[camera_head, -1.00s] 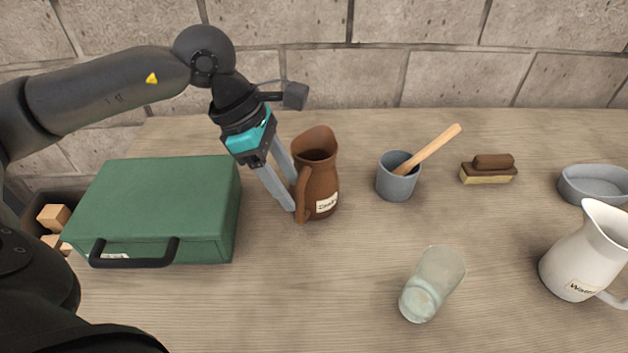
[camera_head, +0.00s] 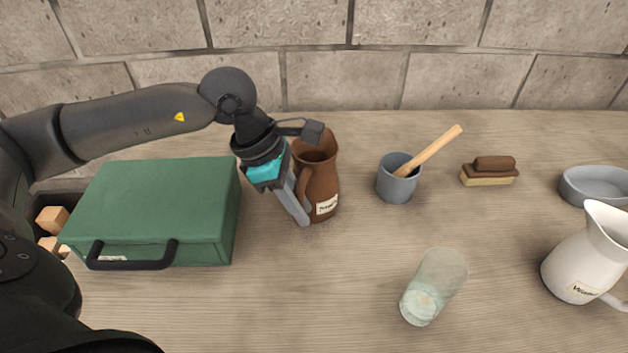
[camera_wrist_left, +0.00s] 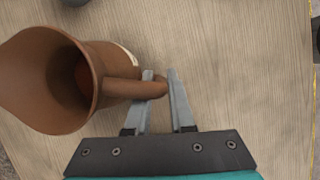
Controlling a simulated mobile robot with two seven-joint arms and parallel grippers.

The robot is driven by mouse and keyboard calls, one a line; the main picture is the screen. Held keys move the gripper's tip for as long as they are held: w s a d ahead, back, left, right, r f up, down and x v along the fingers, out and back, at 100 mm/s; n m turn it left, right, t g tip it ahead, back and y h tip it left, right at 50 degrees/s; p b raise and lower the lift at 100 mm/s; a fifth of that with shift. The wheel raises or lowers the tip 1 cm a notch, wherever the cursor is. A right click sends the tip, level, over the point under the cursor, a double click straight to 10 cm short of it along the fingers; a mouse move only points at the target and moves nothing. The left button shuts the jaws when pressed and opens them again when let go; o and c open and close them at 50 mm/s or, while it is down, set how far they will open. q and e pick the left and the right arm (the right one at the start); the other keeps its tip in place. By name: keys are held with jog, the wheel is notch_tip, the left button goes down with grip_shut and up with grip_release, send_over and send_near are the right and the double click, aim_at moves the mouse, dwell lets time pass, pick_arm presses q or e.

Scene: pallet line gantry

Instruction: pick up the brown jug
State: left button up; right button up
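The brown jug (camera_head: 322,180) stands upright on the table, with a white label on its front. Its open mouth and handle show at the left in the left wrist view (camera_wrist_left: 95,85). My left gripper (camera_head: 304,220) is at the jug's handle side, pointing down. In the left wrist view my gripper (camera_wrist_left: 161,76) has its fingers apart, with a gap between them. The handle crosses over the left finger and its outer end reaches the gap, close to the right finger. I cannot tell whether it touches. My right gripper is not in view.
A green case (camera_head: 155,205) lies left of the gripper. A grey mortar with a wooden pestle (camera_head: 397,180) stands right of the jug. Further right are a brush (camera_head: 489,172), a grey dish (camera_head: 592,186) and a white jug (camera_head: 580,262). A glass (camera_head: 434,288) stands in front.

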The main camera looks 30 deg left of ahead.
pick_arm(q)
grip_shut()
jog(key=shift+r, duration=0.1)
dwell(0.8)
